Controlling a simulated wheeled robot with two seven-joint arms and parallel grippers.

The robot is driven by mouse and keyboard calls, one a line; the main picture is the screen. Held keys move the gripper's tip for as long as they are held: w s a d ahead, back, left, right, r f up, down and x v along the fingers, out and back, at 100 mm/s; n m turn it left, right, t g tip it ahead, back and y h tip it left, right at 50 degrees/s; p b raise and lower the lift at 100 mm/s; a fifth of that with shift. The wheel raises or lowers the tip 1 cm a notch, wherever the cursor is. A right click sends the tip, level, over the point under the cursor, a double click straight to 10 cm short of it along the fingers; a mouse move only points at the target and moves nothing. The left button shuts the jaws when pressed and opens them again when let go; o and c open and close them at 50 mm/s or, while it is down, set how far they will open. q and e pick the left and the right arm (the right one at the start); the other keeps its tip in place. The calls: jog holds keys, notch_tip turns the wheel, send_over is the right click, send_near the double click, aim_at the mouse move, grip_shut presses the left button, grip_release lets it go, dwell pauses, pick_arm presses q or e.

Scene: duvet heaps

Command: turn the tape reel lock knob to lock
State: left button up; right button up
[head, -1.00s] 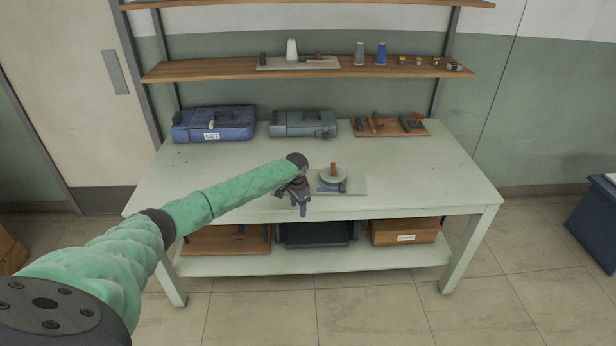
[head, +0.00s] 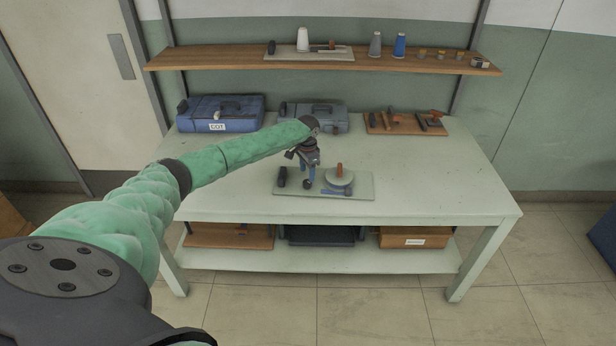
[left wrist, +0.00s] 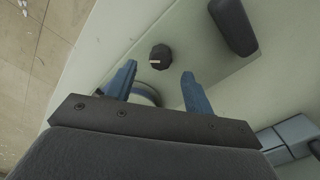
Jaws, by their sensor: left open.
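A grey-green board (head: 358,192) on the bench carries a round tape reel (head: 341,180) with an orange-brown upright piece and a dark block (head: 282,177) at its left end. My left gripper (head: 309,180) is over the board, between block and reel. In the left wrist view, its blue fingers (left wrist: 159,70) are apart and empty. The dark faceted knob (left wrist: 160,57) with a pale mark lies just beyond the fingertips, roughly in line with the gap. The reel (left wrist: 146,92) is partly hidden behind a finger. In the head view I cannot separate the knob from the gripper. My right gripper is not seen.
A blue case (head: 220,115), a grey-blue case (head: 325,112) and a wooden tool board (head: 405,124) stand along the bench's back. A shelf (head: 220,58) with small items is above. The bench's right side (head: 450,175) is clear.

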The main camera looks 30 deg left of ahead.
aim_at(307, 181)
pick_arm(q)
jog(key=f, duration=0.2)
jog(key=f+p, duration=0.1)
jog(key=shift+w+f, duration=0.25)
jog(key=shift+f, duration=0.05)
jog(key=shift+s+f, duration=0.2)
jog(key=shift+f, duration=0.2)
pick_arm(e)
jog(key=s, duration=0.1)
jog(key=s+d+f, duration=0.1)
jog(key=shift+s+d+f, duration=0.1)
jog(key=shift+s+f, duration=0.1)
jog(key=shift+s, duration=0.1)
pick_arm(q)
jog(key=shift+w+f, duration=0.1)
jog(key=shift+f, duration=0.05)
jog(key=c, duration=1)
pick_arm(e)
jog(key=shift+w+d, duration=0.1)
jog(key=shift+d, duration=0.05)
